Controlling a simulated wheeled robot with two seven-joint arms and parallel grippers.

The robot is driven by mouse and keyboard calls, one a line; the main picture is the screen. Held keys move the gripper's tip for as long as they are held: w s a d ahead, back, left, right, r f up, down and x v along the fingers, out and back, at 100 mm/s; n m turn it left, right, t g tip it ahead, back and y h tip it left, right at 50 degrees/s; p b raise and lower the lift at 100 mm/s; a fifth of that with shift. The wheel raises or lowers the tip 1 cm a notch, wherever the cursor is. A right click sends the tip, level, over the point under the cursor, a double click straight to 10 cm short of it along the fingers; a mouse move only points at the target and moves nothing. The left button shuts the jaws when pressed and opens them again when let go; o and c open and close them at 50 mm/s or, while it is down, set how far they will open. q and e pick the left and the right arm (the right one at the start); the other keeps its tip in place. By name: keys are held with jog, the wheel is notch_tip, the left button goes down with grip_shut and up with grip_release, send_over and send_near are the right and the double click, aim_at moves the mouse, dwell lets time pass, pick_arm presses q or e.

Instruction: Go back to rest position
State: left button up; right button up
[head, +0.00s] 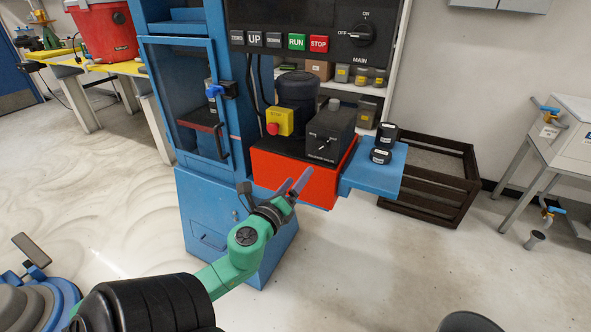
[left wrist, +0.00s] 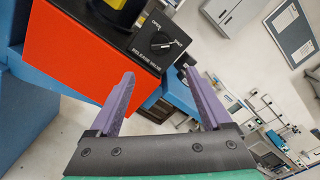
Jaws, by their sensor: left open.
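My left gripper (head: 297,187) is at the end of the green arm, in front of the red block (head: 296,181) of the blue machine. It is open. In the left wrist view its two purple fingers (left wrist: 162,100) stand apart with nothing between them. Beyond them are the red block's face (left wrist: 75,60) and the grey release valve box (left wrist: 158,42) with its dial. Whether a fingertip touches the machine cannot be told. My right gripper is in neither view.
The blue machine (head: 228,222) stands ahead, with a blue side shelf (head: 357,182) bearing two black items. A dark slatted crate (head: 440,194) is behind it. A yellow table (head: 122,68) with a red bucket (head: 104,33) is at left. The floor at front right is mostly clear.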

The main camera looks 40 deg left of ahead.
pick_arm(q)
jog(key=shift+s, duration=0.1)
dwell(0.4)
jog(key=s+a+f+n+g+p, duration=0.1)
jog(key=s+f+n+g, duration=0.15)
jog(key=f, duration=0.75)
jog(key=s+a+f+n+g+h, duration=0.1)
jog(key=s+a+f+n+g, duration=0.2)
jog(key=f, duration=0.7)
jog(key=s+f+n+g+p, duration=0.1)
jog(key=f+n+g, duration=0.3)
jog(key=f, duration=0.6)
jog(key=s+d+f+n+g+h+p, duration=0.1)
jog(key=s+d+f+n+g+h, duration=0.1)
jog(key=s+d+f+n, duration=0.3)
jog(key=s+d+f+n+g+h+p, duration=0.1)
jog(key=s+d+f+n+g, duration=0.3)
jog(key=s+d+f, duration=0.8)
jog(key=s+f+n+h, duration=0.1)
jog(key=s+f+n, duration=0.1)
jog(key=s+f, duration=0.4)
jog(key=shift+s+f+h, duration=0.15)
jog(key=shift+s+h, duration=0.25)
jog(key=shift+s, duration=0.8)
